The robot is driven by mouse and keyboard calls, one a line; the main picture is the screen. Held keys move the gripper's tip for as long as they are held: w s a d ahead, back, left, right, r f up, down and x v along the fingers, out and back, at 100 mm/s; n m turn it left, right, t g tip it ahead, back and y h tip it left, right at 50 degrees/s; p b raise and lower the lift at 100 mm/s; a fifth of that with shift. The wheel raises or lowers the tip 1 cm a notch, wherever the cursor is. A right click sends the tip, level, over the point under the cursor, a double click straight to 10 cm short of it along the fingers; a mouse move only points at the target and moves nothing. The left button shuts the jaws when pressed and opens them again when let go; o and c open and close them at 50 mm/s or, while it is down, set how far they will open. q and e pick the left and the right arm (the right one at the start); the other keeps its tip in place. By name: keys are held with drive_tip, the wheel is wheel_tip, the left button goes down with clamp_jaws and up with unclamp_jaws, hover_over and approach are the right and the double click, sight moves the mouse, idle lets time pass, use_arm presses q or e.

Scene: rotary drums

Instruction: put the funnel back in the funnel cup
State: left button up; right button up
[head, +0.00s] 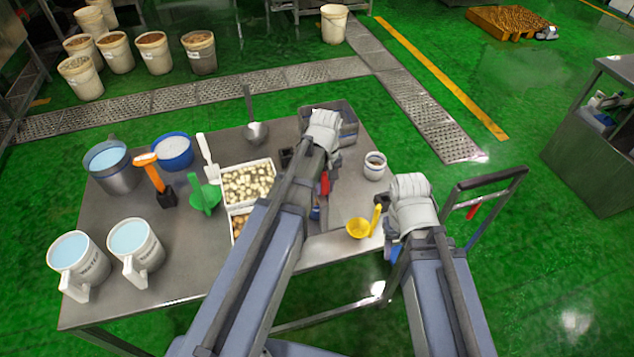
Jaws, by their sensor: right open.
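A yellow bowl-shaped piece with an upright handle (359,229), which looks like the funnel, rests at the table's right front edge. A small white cup with a dark inside (375,167) stands behind it near the right edge; I cannot tell for sure that it is the funnel cup. My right gripper (394,251) is open, just right of the yellow piece, partly hidden by its wrist; whether they touch is unclear. My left gripper (323,135) is over the back right of the table, by the grey bin. Its fingers are hidden by my arm.
The steel table (190,255) also holds white mugs (77,258), a metal pot (113,170), a blue tub (174,152), a green scoop (205,196), an orange-handled tool (152,172), a tray of pale pieces (247,184) and a grey bin (347,122). A cart handle (490,181) stands right.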

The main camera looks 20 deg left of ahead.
use_arm(q)
clamp_jaws()
idle(0.9)
